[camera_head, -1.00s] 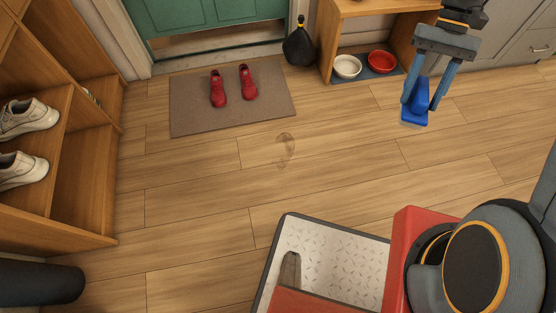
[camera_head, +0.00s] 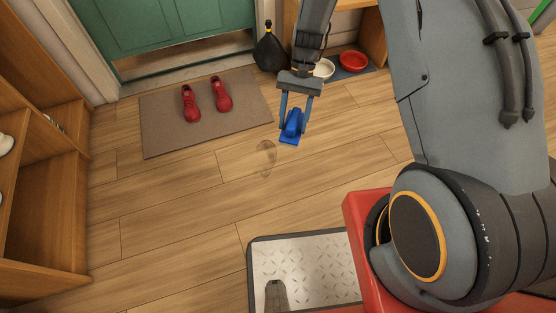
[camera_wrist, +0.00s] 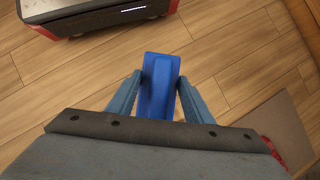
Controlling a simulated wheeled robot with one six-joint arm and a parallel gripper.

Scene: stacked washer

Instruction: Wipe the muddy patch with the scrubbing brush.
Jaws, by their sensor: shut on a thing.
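The blue scrubbing brush (camera_head: 292,126) is held between the two fingers of my gripper (camera_head: 296,112), which is shut on it. It also shows in the wrist view (camera_wrist: 159,85) between the fingers. In the head view the brush appears just right of and above the muddy patch (camera_head: 267,158), a faint brown smudge on the wood floor. I cannot tell whether the brush touches the floor. The patch is not clearly visible in the wrist view.
A doormat (camera_head: 160,132) with a pair of red shoes (camera_head: 206,100) lies left of the patch. A black bag (camera_head: 270,52), a white bowl (camera_head: 325,68) and a red bowl (camera_head: 353,62) stand behind. A wooden shoe rack (camera_head: 45,190) is at left. The floor around the patch is clear.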

